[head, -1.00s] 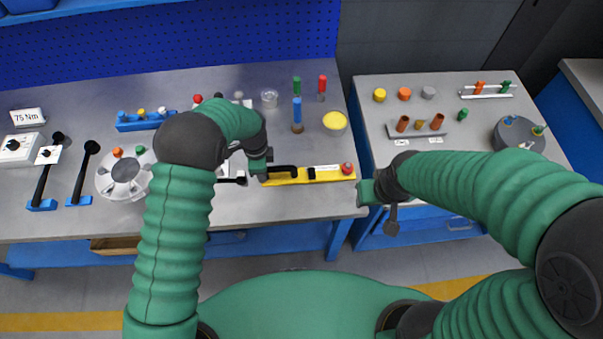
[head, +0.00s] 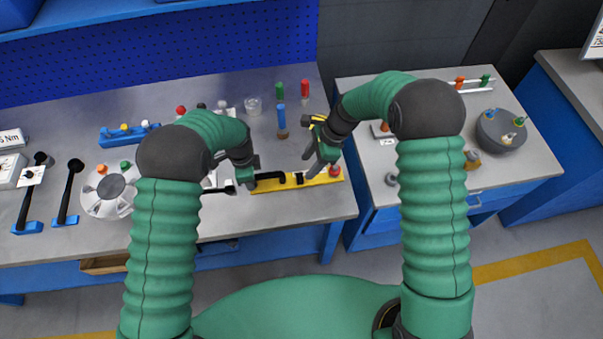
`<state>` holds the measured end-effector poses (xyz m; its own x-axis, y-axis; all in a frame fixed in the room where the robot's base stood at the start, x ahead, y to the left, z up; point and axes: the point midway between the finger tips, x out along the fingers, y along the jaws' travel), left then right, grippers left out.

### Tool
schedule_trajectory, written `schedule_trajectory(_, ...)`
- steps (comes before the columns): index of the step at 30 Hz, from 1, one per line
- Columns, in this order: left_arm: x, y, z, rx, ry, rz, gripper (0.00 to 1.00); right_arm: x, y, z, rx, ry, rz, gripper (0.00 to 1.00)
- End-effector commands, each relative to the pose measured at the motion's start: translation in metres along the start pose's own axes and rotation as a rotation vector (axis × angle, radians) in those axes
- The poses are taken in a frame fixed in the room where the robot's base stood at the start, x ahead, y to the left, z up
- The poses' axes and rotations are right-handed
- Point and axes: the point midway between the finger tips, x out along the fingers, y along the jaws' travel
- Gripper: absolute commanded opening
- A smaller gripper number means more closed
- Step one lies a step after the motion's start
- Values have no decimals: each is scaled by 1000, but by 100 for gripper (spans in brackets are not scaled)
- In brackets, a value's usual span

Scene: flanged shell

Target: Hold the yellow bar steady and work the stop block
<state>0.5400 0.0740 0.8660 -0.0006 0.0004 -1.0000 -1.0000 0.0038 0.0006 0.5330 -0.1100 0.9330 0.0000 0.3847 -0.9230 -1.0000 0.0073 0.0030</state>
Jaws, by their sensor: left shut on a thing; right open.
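The yellow bar (head: 288,187) lies on the grey bench in the head view, with a black handle (head: 270,177) on its left part. A small black block (head: 299,178), which looks like the stop block, sits on the bar right of the handle. A red knob (head: 335,171) is at the bar's right end. My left gripper (head: 250,182) is shut at the left end of the bar, by the handle; its exact grip is partly hidden. My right gripper (head: 313,166) is open just above the bar, between the black block and the red knob. I cannot tell whether it touches the bar.
Blue (head: 281,118), green (head: 280,92) and red (head: 305,90) handled tools stand behind the bar. A clear cup (head: 253,106) is near them. A round grey fixture (head: 108,190) is at left. The bench front before the bar is clear.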

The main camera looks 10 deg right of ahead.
Motion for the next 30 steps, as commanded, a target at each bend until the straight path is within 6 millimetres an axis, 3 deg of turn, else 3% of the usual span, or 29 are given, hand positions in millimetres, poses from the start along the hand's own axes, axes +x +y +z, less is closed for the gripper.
schedule_trajectory(3,0,0,0,2,-1,0,0,30,1,0,1,0,3,49)
schedule_trajectory(9,0,0,0,1,-1,0,0,61,0,0,-2,1,0,49)
schedule_trajectory(19,0,0,0,1,-1,0,0,66,0,0,-3,1,-2,48)
schedule_trajectory(30,0,0,1,1,-1,0,0,66,0,0,-3,2,-2,0)
